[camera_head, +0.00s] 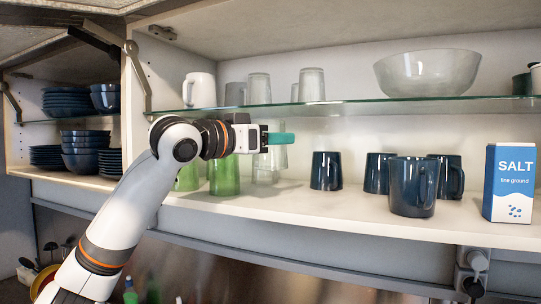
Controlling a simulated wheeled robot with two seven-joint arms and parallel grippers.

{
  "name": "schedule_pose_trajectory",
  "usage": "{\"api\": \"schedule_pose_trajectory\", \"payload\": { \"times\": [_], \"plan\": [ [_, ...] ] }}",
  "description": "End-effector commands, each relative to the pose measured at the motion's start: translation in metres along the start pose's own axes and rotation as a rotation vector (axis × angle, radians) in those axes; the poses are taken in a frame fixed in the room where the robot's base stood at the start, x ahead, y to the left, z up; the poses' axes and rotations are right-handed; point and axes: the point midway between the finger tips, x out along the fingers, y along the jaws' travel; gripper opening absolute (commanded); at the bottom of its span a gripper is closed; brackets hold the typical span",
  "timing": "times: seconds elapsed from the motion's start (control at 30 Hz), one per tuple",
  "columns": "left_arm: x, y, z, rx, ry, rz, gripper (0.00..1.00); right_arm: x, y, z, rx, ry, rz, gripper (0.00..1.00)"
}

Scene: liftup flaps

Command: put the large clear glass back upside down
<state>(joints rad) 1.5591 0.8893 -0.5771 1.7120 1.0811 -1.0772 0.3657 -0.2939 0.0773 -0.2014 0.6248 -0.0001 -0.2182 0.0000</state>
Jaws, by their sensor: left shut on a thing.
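My left arm reaches in from the lower left to the open cupboard. My left gripper (278,139), with a teal finger showing, is just below the glass upper shelf. It is shut on a clear glass (268,164), which hangs down from the finger at the lower shelf. The gripper covers its top, so I cannot tell which end is up or whether its base touches the shelf. Other clear glasses (312,85) (259,89) stand on the upper shelf. My right gripper is not in view.
Green glasses (224,176) stand just left of the held glass. Dark blue mugs (413,186) and a salt box (509,183) stand to the right on the lower shelf (300,202). A glass bowl (428,72) and white pitcher (199,90) stand on the upper shelf (350,107).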

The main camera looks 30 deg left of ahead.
Motion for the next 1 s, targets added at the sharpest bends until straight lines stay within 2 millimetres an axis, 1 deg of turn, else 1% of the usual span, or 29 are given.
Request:
{"api": "schedule_pose_trajectory", "payload": {
  "times": [0.03,0.13,0.27,0.4,0.5,0.6,0.77,0.9,0.93,1.0],
  "plan": [
    [-0.001,0.001,-0.009,0.003,0.005,0.002,0.24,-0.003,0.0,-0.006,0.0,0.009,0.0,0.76],
    [-0.001,0.001,-0.019,0.002,0.003,0.003,0.24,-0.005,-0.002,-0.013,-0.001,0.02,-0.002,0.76],
    [-0.001,0.0,-0.03,0.001,0.004,0.002,0.24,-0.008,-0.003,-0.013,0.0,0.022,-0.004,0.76],
    [-0.002,0.001,-0.051,0.002,0.005,0.003,0.24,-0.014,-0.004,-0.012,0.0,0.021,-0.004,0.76],
    [0.001,0.001,-0.054,0.001,0.002,0.001,0.24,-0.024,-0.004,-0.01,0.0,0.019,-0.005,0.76],
    [0.002,0.001,-0.059,0.0,0.001,0.001,0.24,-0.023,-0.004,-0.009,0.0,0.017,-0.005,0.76],
    [0.002,0.001,-0.059,0.0,0.0,0.0,0.24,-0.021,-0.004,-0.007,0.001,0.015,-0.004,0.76],
    [0.002,0.001,-0.063,0.0,0.0,0.0,0.24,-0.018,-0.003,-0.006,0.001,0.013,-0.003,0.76],
    [0.002,0.001,-0.063,-0.001,0.001,0.0,0.6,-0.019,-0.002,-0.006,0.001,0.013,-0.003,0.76],
    [0.002,0.001,-0.062,0.0,0.001,0.0,0.71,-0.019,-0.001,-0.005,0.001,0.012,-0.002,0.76]
  ]
}}
